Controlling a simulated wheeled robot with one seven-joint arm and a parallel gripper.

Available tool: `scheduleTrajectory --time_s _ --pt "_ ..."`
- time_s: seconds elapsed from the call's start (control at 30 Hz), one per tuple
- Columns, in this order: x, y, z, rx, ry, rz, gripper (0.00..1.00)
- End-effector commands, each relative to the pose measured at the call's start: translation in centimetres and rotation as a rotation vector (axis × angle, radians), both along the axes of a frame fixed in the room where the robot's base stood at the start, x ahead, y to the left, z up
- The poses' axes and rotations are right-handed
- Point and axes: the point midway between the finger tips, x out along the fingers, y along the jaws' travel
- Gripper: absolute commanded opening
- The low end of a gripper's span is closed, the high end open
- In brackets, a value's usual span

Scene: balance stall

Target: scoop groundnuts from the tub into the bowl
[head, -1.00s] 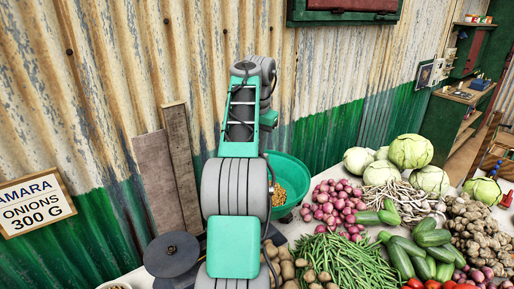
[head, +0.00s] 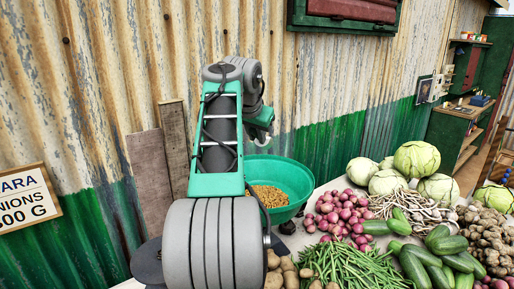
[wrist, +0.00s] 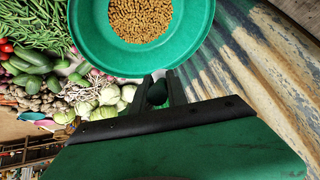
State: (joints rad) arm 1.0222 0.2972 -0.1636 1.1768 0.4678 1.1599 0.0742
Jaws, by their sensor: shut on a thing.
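The green tub (head: 300,165) stands against the wall, and brown groundnuts (head: 268,196) lie in it. In the wrist view the tub (wrist: 88,45) is at the top, with the groundnuts (wrist: 141,18) in its middle. My gripper (wrist: 158,90) points toward the tub's near rim in that view. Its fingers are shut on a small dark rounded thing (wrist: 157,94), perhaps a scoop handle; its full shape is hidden. In the head view my arm's end hangs by the tub's back rim, and the fingers are not clear. I cannot make out the bowl.
Potatoes (head: 280,271), green beans (head: 350,264), red onions (head: 342,208), cucumbers (head: 447,244) and cabbages (head: 417,158) crowd the table right of the tub. A dark round plate (head: 146,262) is partly hidden left of my arm. The corrugated wall (head: 330,85) stands close behind.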

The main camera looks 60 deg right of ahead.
Motion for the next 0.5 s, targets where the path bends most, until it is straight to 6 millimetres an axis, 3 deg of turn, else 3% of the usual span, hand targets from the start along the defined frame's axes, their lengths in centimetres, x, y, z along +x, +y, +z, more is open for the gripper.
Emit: scheduleTrajectory --time_s 0.5 --pt "-0.02 0.04 0.05 -0.231 -0.035 0.000 0.00"
